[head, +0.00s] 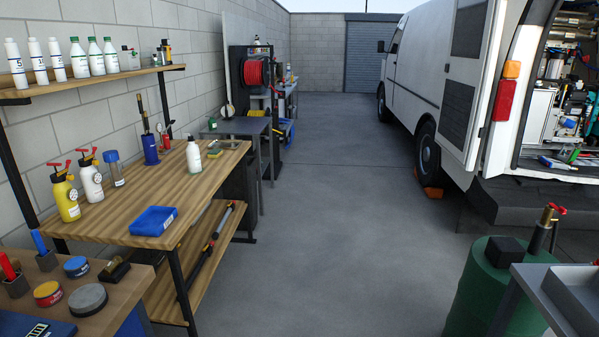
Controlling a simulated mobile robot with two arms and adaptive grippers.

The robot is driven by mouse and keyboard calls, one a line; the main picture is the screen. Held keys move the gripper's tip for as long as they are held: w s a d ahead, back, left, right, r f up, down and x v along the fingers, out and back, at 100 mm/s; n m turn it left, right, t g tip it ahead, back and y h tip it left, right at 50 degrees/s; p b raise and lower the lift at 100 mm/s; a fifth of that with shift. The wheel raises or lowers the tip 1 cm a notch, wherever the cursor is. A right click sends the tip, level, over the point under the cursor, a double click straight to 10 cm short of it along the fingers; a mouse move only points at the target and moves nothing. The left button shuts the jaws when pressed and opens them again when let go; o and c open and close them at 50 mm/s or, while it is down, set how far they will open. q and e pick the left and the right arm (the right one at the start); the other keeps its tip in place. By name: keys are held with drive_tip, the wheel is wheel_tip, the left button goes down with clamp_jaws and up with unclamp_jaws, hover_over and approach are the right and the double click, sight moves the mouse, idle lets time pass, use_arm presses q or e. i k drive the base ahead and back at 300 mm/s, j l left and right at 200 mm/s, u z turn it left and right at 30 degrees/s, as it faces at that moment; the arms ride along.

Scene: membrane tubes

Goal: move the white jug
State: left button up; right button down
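Several white containers show, and I cannot tell which one is the white jug. A white pump sprayer (91,182) with a red handle stands upright on the wooden workbench (125,222), beside a yellow pump sprayer (67,199). A white bottle (194,157) with a dark cap stands alone near the back of the bench. Several more white bottles (96,59) stand on the wall shelf, some with green caps. Neither of my grippers is in view.
A blue box (153,221) lies at the bench's front edge; a blue brush holder (150,149) stands behind. A nearer table (105,293) holds round tins. A green drum (480,292) stands at lower right, a white van (440,75) behind. The floor (325,200) between is clear.

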sight(192, 151)
drive_tip(key=i, duration=1.1)
drive_tip(key=i+l+u, duration=0.15)
drive_tip(key=i, duration=0.9)
drive_tip(key=i+l+u, duration=0.1)
drive_tip(key=i+u, duration=0.35)
drive_tip(key=i+l+u, duration=0.2)
drive_tip(key=u, duration=0.2)
drive_tip(key=i+l+u, duration=0.7)
drive_tip(key=l+u, duration=0.15)
drive_tip(key=i+l+u, duration=0.2)
drive_tip(key=l+u, duration=0.25)
